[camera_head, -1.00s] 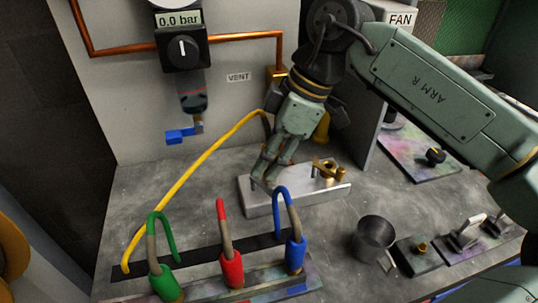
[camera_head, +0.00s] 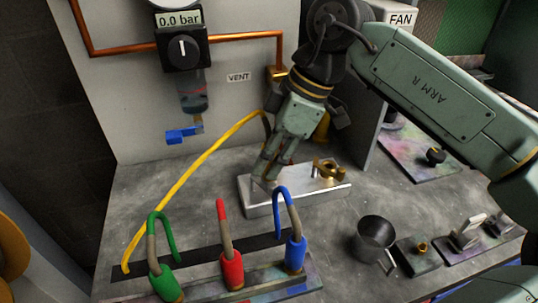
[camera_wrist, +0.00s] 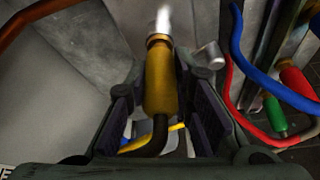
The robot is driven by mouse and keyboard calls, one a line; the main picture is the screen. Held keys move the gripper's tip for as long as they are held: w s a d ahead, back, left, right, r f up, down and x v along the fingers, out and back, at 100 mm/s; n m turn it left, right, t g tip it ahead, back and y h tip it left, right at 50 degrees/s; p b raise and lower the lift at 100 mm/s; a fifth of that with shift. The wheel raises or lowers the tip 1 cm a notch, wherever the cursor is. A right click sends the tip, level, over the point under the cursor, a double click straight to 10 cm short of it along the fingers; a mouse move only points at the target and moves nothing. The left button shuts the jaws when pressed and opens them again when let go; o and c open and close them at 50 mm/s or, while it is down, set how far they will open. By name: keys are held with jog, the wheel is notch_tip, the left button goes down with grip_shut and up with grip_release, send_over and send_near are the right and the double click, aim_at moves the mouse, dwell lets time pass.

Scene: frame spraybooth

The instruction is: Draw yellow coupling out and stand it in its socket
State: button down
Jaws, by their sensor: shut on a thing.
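The yellow coupling (camera_wrist: 160,82) lies between the two dark finger pads of my gripper (camera_wrist: 163,100) in the wrist view, and the gripper is shut on it. Its bright metal tip points away from the camera and a dark bent sleeve is at its near end. In the head view my gripper (camera_head: 267,175) is over the metal block (camera_head: 262,205). The arm hides most of the coupling there. The yellow hose (camera_head: 190,172) rises from the black strip to behind the gripper. I cannot pick out the yellow coupling's socket.
Green (camera_head: 163,283), red (camera_head: 231,268) and blue (camera_head: 295,254) couplings stand in a rack in front, their hoses arching up. A brass fitting (camera_head: 328,168) sits on the metal block. A metal cup (camera_head: 374,240) stands to the right. The left worktop is clear except for the hose.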

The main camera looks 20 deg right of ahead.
aim_at(270, 129)
jog(key=shift+r+p, duration=0.4)
jog(key=shift+r, duration=0.2)
jog(key=shift+r+p, duration=1.65)
jog(key=shift+r, duration=0.85)
jog(key=shift+s+f+p, duration=0.1)
jog(key=shift+s+p, duration=0.05)
jog(key=shift+p, duration=0.15)
